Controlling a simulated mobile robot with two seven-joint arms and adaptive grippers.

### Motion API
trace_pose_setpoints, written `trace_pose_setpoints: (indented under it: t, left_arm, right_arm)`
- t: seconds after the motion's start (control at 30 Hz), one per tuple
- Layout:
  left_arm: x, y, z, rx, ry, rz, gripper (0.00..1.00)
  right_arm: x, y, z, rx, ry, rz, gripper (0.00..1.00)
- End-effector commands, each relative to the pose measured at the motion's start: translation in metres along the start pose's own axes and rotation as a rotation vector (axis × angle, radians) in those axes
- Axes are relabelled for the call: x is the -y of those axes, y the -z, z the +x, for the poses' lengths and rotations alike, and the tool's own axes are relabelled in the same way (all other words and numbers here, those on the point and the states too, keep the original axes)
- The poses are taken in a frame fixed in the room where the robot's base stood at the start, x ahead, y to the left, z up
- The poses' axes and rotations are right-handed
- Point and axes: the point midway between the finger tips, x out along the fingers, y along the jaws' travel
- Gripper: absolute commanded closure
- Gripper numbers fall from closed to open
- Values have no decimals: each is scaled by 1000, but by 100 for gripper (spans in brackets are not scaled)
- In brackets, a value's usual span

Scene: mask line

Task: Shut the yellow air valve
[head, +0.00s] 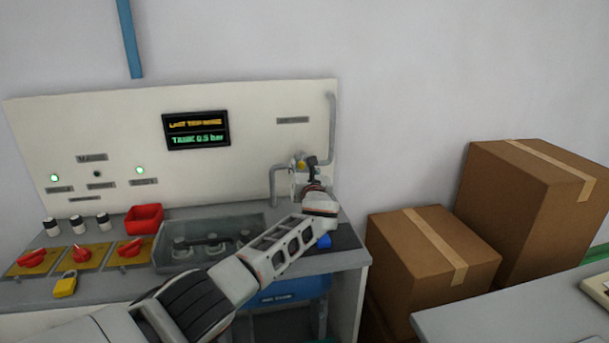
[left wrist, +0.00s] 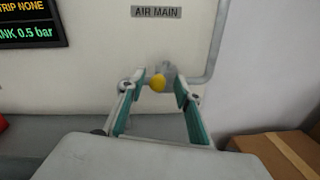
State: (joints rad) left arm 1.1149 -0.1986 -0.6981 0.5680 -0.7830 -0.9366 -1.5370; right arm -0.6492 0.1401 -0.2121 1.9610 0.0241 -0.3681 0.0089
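The yellow air valve handle (head: 300,164) shows as a small yellow spot on the grey pipe at the right of the panel. In the left wrist view the yellow handle (left wrist: 158,83) looks like a rounded knob on a grey valve body, below the "AIR MAIN" label. My left gripper (left wrist: 160,84) is open, with one finger on each side of the handle and a gap visible on both sides. In the head view the left gripper (head: 309,168) is at the valve and partly hides it. I cannot tell how deep the handle lies between the fingers. My right gripper is not in view.
A grey pipe (head: 332,125) runs beside the valve. The panel's display (head: 196,130) reads "TANK 0.5 bar". Red knobs (head: 80,253), a yellow padlock (head: 65,285) and a red bin (head: 144,218) are on the bench. Cardboard boxes (head: 430,250) stand to the right.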

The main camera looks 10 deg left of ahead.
Motion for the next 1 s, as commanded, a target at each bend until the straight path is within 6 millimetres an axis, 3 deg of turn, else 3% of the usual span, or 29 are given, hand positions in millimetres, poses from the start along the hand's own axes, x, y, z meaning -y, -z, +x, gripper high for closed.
trace_pose_setpoints:
  t: [0.6,1.0]
  left_arm:
    - [-3,0,-54,-1,-2,0,67]
    - [-4,0,-61,-1,-4,1,67]
  right_arm:
    - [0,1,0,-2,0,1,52]
    - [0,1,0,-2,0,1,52]
